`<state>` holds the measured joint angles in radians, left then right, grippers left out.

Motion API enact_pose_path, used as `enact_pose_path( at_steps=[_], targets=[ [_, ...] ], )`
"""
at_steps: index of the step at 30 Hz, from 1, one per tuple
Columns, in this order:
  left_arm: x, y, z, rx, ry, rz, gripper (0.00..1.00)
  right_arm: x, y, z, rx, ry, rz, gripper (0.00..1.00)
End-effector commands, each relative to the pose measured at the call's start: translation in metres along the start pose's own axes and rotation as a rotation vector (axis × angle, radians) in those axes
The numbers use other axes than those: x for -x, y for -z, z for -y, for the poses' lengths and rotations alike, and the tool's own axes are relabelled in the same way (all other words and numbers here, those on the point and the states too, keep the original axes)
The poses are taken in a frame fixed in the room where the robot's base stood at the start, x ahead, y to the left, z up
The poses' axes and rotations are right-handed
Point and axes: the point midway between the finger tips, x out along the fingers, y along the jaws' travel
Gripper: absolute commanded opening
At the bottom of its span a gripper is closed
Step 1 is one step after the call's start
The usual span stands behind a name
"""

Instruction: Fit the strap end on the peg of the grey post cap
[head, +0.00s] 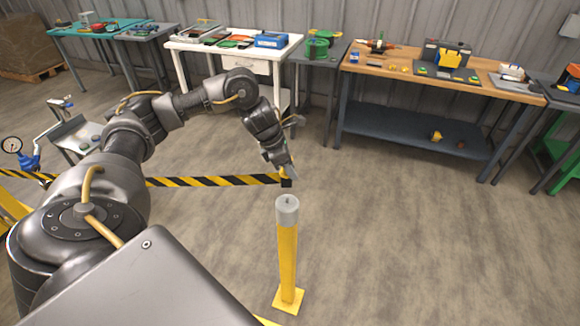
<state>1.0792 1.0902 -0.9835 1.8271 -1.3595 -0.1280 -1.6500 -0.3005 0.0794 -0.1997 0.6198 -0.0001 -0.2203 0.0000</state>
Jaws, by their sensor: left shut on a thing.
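A yellow post (287,262) stands on the floor with a grey cap (287,208) on top. A small dark peg (287,200) shows on the cap's top. A yellow and black striped strap (215,181) runs in from the left, behind my arm, to a dark strap end (286,183). My left gripper (285,174) is shut on the strap end, which appears just above the cap in the picture. The strap end and the peg look apart; the exact gap in depth is hard to tell. My right gripper is not in view.
Workbenches with tools line the back wall, including a white table (235,46) and a wooden bench (440,75). A small cart (78,138) and a blue gauge device (28,160) stand at the left. The floor right of the post is clear.

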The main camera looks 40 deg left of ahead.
Motion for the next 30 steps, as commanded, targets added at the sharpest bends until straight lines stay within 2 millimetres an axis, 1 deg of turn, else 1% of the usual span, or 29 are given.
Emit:
enact_pose_path(
  at_steps=[5, 11, 26, 30],
  targets=[
    [-0.001, 0.001, 0.0, -0.001, 0.0, 0.0, 0.05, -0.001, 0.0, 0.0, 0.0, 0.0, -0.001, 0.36],
    [-0.009, 0.004, 0.0, 0.0, 0.0, -0.001, 0.05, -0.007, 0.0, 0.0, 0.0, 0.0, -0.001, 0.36],
    [-0.045, 0.02, -0.001, 0.0, 0.001, -0.001, 0.05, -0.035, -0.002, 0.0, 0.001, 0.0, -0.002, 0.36],
    [-0.057, 0.024, -0.001, 0.0, 0.0, -0.001, 0.05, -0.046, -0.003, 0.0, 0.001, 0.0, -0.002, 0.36]
  ],
)
